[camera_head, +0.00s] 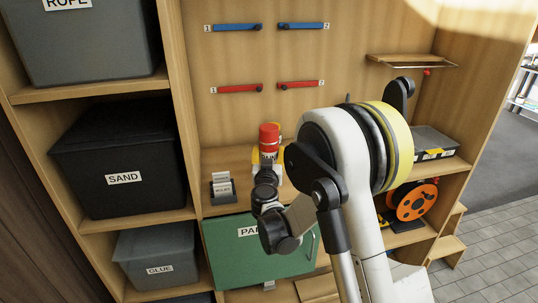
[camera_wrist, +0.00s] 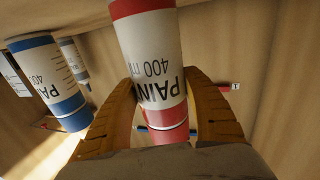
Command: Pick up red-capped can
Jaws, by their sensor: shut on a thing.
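The red-capped can (camera_head: 269,136) is at the shelf above the green drawer in the head view, with its red top showing and its lower part hidden by my gripper (camera_head: 267,163). In the wrist view the can (camera_wrist: 152,45) is white with red bands and "PAINT 400 ml" lettering, upside down in the picture. My gripper's orange-brown fingers (camera_wrist: 160,95) are shut on it, one on each side. I cannot tell whether its base touches the shelf.
A blue-banded can (camera_wrist: 48,78) stands beside it in the wrist view, with another can partly hidden behind. A small card holder (camera_head: 222,188) is left of my gripper. Blue (camera_head: 232,27) and red (camera_head: 240,89) bars are on the back wall. An orange reel (camera_head: 412,201) sits right.

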